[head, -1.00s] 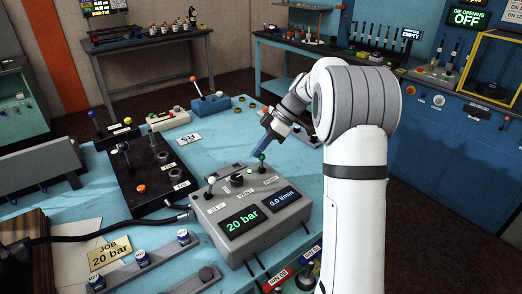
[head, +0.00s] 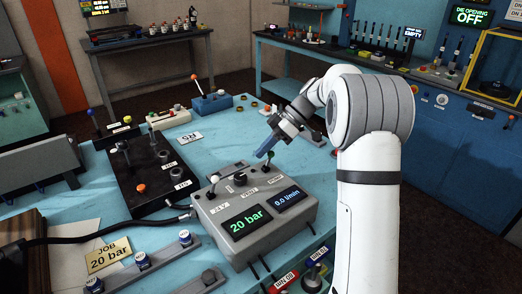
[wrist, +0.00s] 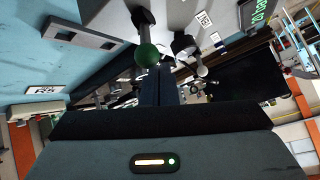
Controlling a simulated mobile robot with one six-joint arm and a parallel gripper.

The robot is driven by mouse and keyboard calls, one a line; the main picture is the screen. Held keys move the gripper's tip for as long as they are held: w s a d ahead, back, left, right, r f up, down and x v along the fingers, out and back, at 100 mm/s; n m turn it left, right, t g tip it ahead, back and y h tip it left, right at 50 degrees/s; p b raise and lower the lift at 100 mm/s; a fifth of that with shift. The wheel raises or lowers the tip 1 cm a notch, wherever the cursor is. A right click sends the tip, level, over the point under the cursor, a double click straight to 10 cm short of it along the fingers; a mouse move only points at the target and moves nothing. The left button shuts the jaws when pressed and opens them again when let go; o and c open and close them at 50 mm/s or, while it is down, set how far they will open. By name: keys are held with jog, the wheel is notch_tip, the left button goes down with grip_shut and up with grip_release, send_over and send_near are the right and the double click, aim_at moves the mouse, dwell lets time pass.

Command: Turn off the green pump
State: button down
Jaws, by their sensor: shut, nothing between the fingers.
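The grey pump console (head: 228,234) stands on the light-blue bench, with displays reading "20 bar" and "0.0 l/min". At its back right, a lever with a green knob (head: 271,154) stands up, leaning slightly right. A white-knobbed lever (head: 214,179) is at its left. My gripper (head: 263,152) is shut and empty, its blue fingers pointing down just left of the green knob. In the wrist view the green knob (wrist: 147,55) is right by my shut fingertips (wrist: 160,72); I cannot tell whether they touch.
A black lever box (head: 140,180) stands left of the console. A blue box with a red-knobbed lever (head: 212,103) is behind. A black hose (head: 100,232) runs to the console's left side. A "JOB 20 bar" card (head: 108,255) lies front left.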

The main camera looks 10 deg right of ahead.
dwell(0.3)
jog(key=shift+a+r, duration=0.15)
jog(key=shift+a, duration=0.1)
jog(key=w+d+r, duration=0.2)
jog(key=d+r, duration=0.2)
jog(key=r, duration=0.3)
jog(key=shift+w+d+r, duration=0.3)
jog(key=shift+w+r, duration=0.05)
jog(key=shift+w, duration=0.05)
